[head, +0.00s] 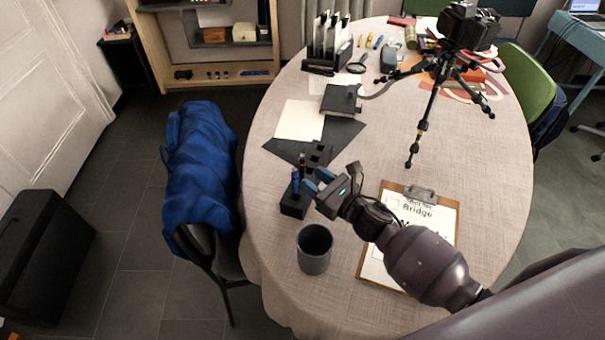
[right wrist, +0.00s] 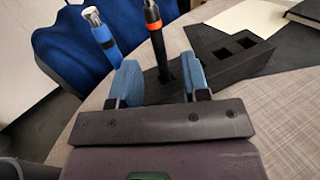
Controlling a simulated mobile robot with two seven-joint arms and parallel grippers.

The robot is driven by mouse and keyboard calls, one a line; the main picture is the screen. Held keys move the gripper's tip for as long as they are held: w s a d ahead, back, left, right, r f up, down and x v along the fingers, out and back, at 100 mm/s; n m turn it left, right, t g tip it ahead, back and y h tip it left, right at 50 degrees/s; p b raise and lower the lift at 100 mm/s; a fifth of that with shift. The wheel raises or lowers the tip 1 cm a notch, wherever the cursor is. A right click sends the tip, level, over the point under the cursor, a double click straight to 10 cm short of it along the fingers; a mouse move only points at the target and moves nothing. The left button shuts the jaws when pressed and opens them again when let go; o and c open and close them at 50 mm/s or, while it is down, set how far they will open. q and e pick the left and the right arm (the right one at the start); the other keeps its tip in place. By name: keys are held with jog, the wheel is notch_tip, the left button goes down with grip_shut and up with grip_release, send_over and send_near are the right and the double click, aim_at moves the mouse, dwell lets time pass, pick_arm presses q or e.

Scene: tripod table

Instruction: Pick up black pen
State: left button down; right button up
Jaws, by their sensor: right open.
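The black pen (head: 302,160) with an orange band stands upright in a black pen holder (head: 293,209) on the table. In the right wrist view the black pen (right wrist: 156,42) shows between the two blue fingers, with its lower end in the holder (right wrist: 250,62). A blue pen (head: 295,181) stands in the same holder; it also shows in the right wrist view (right wrist: 101,35), left of the fingers. My right gripper (head: 318,181) is open beside the holder. Whether its fingers touch the black pen I cannot tell. My left gripper is out of view.
A grey cup (head: 314,250) stands close in front of the holder. A clipboard (head: 368,259) lies under my right arm. A tripod with a camera (head: 465,28) stands at the back right. A chair with a blue jacket (head: 200,170) is at the left edge.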

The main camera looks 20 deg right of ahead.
aim_at(303, 171)
jog(key=shift+x, duration=2.3)
grip_shut()
